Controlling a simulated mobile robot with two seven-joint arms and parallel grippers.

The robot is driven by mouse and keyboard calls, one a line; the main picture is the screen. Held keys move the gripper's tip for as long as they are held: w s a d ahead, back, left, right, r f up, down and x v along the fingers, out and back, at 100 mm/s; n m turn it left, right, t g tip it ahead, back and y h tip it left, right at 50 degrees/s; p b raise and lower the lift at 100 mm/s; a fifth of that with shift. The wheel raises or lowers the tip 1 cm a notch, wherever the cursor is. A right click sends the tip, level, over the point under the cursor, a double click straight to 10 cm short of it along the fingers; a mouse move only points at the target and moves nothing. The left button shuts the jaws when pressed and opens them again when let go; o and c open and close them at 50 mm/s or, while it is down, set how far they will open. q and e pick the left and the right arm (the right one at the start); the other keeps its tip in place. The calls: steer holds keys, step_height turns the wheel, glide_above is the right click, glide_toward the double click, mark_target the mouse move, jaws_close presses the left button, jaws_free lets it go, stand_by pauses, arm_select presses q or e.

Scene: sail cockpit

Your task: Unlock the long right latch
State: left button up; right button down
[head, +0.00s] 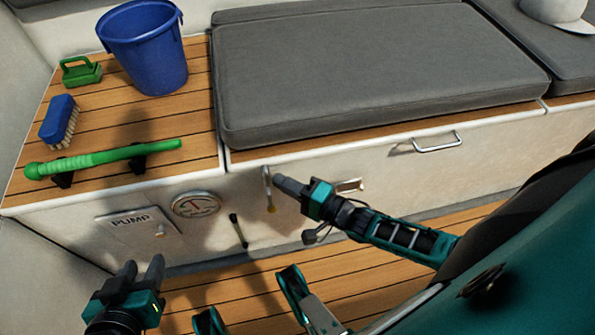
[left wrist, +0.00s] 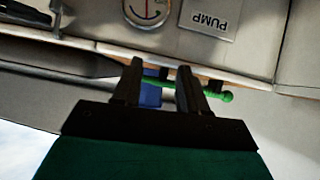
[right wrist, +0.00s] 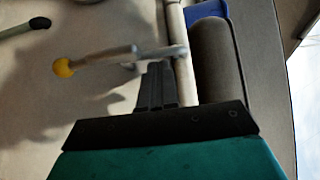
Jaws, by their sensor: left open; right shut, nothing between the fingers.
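A long grey metal latch lever (head: 267,187) with a yellow knob at its lower end hangs on the white locker front, just below the lid edge. In the right wrist view the latch (right wrist: 105,57) lies across the picture, its yellow knob (right wrist: 63,68) at the left. My right gripper (head: 278,181) is shut and empty, its tips right beside the latch's upper part; I cannot tell whether they touch. The tips (right wrist: 157,68) also show in the right wrist view. My left gripper (head: 143,270) is open and empty, low in front of the pump panel.
A grey cushion (head: 370,65) lies on the locker lid, with a metal handle (head: 437,142) on the front. A blue bucket (head: 146,50), blue brush (head: 58,118) and green pump handle (head: 100,160) are at the left. A black-tipped lever (head: 238,230) stands left of the latch.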

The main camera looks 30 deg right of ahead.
arm_select(q)
steer(key=shift+r, duration=0.1)
step_height(320, 180, up, 6)
steer(key=a+p, duration=0.2)
steer(key=p, duration=0.7)
steer(key=shift+s+y, duration=0.35)
steer(key=shift+y, duration=0.05)
arm_select(e)
steer(key=n+g+h, duration=0.1)
steer(key=a+n+g+h, duration=0.1)
steer(key=n+g+h, duration=0.1)
steer(key=shift+w+a+r+n, duration=0.2)
steer(key=shift+r+n, duration=0.1)
steer(key=shift+r, duration=0.1)
